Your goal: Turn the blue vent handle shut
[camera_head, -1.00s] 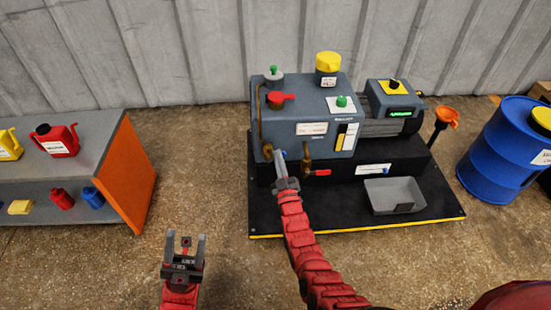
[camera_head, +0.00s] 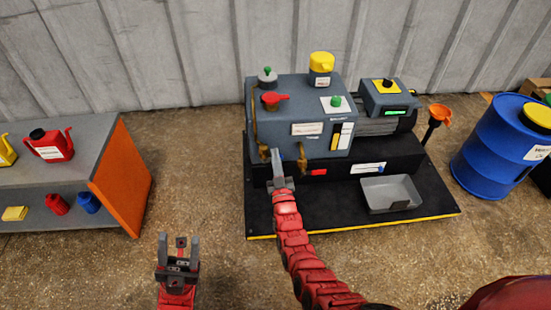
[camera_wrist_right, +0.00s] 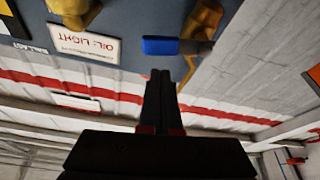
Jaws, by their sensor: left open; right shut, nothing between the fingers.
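The blue vent handle (camera_wrist_right: 160,46) shows in the right wrist view, beside a brass fitting (camera_wrist_right: 204,22) on the grey pump housing. In the head view it is hidden by my right gripper (camera_head: 276,155). The right gripper is shut and empty, its fingertips (camera_wrist_right: 160,76) just short of the handle in the wrist picture; I cannot tell if they touch it. My left gripper (camera_head: 178,242) is open and empty, low over the floor and well away from the pump (camera_head: 290,100).
A grey tray (camera_head: 391,192) sits on the black base (camera_head: 330,212). A blue drum (camera_head: 497,145) stands right, a shelf with cans (camera_head: 122,180) left. Open floor lies in front.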

